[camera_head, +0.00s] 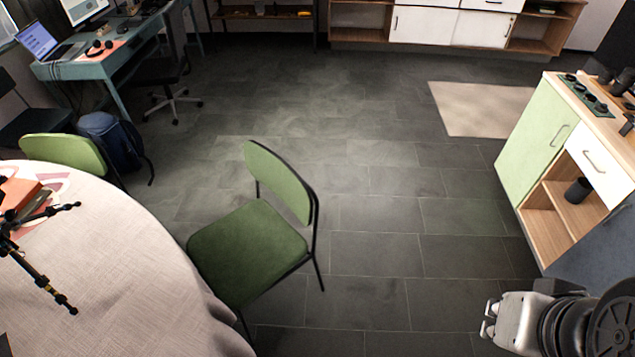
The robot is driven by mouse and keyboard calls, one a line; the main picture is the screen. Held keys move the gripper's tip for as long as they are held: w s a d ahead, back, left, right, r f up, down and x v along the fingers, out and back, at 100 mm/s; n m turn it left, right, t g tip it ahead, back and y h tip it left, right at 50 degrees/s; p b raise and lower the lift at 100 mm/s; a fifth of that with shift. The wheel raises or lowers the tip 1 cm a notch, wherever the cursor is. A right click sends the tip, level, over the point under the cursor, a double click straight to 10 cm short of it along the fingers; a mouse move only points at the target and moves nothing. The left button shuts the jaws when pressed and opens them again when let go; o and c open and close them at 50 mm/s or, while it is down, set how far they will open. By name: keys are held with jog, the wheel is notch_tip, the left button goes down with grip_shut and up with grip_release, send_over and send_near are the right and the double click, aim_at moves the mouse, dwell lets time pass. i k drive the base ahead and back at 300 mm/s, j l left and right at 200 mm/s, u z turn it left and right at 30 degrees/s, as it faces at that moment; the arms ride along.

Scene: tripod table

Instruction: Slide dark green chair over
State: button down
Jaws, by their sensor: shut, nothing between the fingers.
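The dark green chair (246,250) stands on the grey tile floor near the middle of the view. Its seat is dark green, its backrest (278,181) a lighter green, and its frame black. The seat's left edge is close to the cloth-covered round table (130,270); part of its front legs is hidden. My gripper (487,319) is at the lower right, shut and empty, well to the right of the chair and apart from it.
Open floor (380,230) lies between the chair and the kitchen cabinet (535,145) on the right. Another green chair (65,151) and a blue backpack (110,138) are at the left. A tripod (40,270) lies on the table. A desk (100,65) stands at the back left.

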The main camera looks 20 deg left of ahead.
aim_at(243, 254)
jog(key=i+l+u, duration=0.2)
jog(key=i, duration=0.35)
jog(key=i+l+u, duration=0.15)
jog(key=i, duration=0.35)
jog(key=i+l+u, duration=0.2)
jog(key=i, duration=0.3)
jog(key=i+u, duration=0.25)
jog(key=u, duration=0.25)
jog(key=i+u, duration=0.2)
jog(key=u, duration=0.3)
jog(key=i+l+u, duration=0.1)
jog(key=i+u, duration=0.15)
jog(key=u, duration=0.25)
jog(key=i+l+u, duration=0.2)
jog(key=u, duration=0.3)
jog(key=i+l+u, duration=0.15)
jog(key=u, duration=0.35)
jog(key=l, duration=0.1)
